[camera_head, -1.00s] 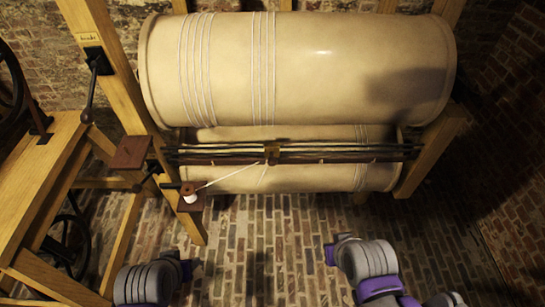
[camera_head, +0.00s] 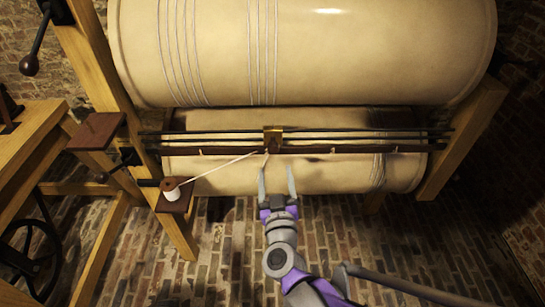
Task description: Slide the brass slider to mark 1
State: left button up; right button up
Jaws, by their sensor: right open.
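The brass slider (camera_head: 273,137) is a small gold-coloured block on the dark horizontal rails (camera_head: 350,137) in front of the large cream drums. A white thread runs from it down left to a white spool (camera_head: 171,190). Small pale marks show along the lower dark rail, but their numbers are too small to read. My right gripper (camera_head: 277,178) is open and empty just below the slider, its two fingers pointing up toward it and apart from each other. It does not appear to hold the slider. My left gripper is not in view.
The upper drum (camera_head: 350,55) and lower drum (camera_head: 320,173) carry wound white thread. A wooden post (camera_head: 465,140) stands right, and a wooden frame with a crank handle (camera_head: 40,45) stands left. A brown block (camera_head: 97,131) sits left of the rails. Brick floor lies open below.

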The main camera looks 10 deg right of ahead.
aim_at(273, 150)
jog(key=w, duration=0.3)
jog(key=w+b, duration=0.1)
jog(key=w, duration=0.6)
jog(key=shift+w+d, duration=0.35)
jog(key=shift+c, duration=0.2)
grip_shut()
dwell(0.8)
